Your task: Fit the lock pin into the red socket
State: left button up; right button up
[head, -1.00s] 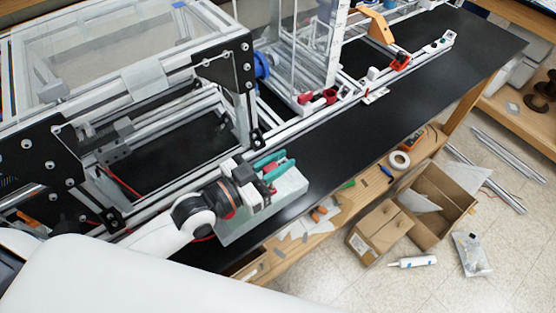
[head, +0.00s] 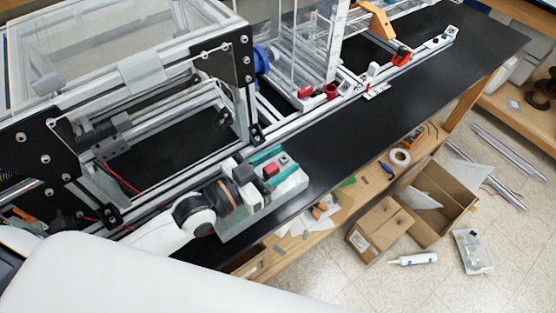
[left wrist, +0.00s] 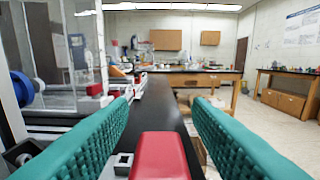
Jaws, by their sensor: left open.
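My left gripper (head: 278,167) has teal ribbed fingers, spread apart over a pale grey tray (head: 244,222). A red block-shaped piece, seemingly the lock pin's head (head: 271,170), stands between the fingers. In the left wrist view the red piece (left wrist: 160,155) sits low between the two fingers (left wrist: 160,130), with gaps to both sides. Its lower part is hidden. A small grey piece with a dark hole (head: 283,158) is beside it. On the frame's rail are a red round part, probably the red socket (head: 331,91), and a smaller red part (head: 305,93). My right gripper is not in view.
The aluminium extrusion frame (head: 245,95) with black plates stands along the left and back of the black bench (head: 400,115). The bench top to the right of the tray is clear. A blue round part (head: 262,60) is on the frame. Cardboard boxes (head: 382,230) are below.

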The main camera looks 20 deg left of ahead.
pick_arm(q)
jog(key=b+v, duration=0.2)
jog(key=v, duration=0.8)
jog(key=shift+f, duration=0.1)
jog(key=shift+v, duration=1)
